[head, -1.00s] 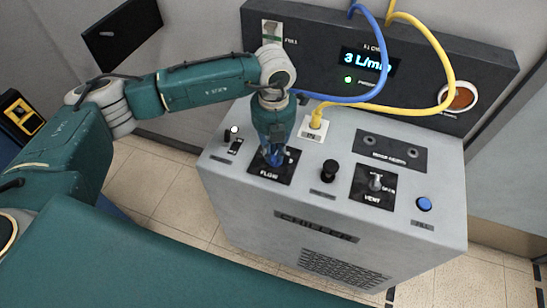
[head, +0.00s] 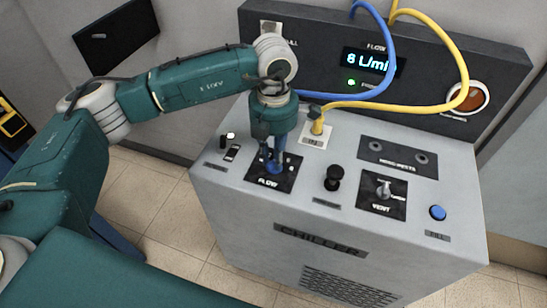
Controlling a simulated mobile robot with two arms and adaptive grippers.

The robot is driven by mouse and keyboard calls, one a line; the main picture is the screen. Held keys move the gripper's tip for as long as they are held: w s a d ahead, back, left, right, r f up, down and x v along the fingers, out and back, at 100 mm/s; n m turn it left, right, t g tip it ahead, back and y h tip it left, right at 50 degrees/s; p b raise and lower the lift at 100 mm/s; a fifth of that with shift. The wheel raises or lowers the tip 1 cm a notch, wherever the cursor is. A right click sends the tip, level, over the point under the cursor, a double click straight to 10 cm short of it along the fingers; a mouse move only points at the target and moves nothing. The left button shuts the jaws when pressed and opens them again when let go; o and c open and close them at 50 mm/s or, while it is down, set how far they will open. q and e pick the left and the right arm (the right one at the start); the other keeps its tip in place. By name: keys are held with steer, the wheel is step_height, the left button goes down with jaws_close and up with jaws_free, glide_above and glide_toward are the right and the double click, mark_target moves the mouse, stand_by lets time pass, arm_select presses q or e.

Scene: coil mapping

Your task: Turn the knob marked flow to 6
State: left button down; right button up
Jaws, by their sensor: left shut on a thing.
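The flow knob sits on a black plate (head: 256,171) marked FLOW, on the grey top of the chiller (head: 307,240). My left gripper (head: 274,166) points down onto this plate and is shut on the knob. The fingers hide most of the knob, and its pointer cannot be read. The lit display (head: 367,62) on the back panel shows blue-white digits in L/min; the digit looks like 6 or 8. My right gripper is not in view.
A black knob (head: 333,176), the VENT switch (head: 384,190) and a blue button (head: 438,212) stand to the right. Blue (head: 388,60) and yellow (head: 464,70) hoses loop close beside my left wrist.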

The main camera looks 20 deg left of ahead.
arm_select(q)
steer(key=shift+w+r, duration=0.15)
steer(key=c, duration=1.6)
jaws_free()
steer(key=shift+c, duration=0.2)
step_height(320, 180, up, 12)
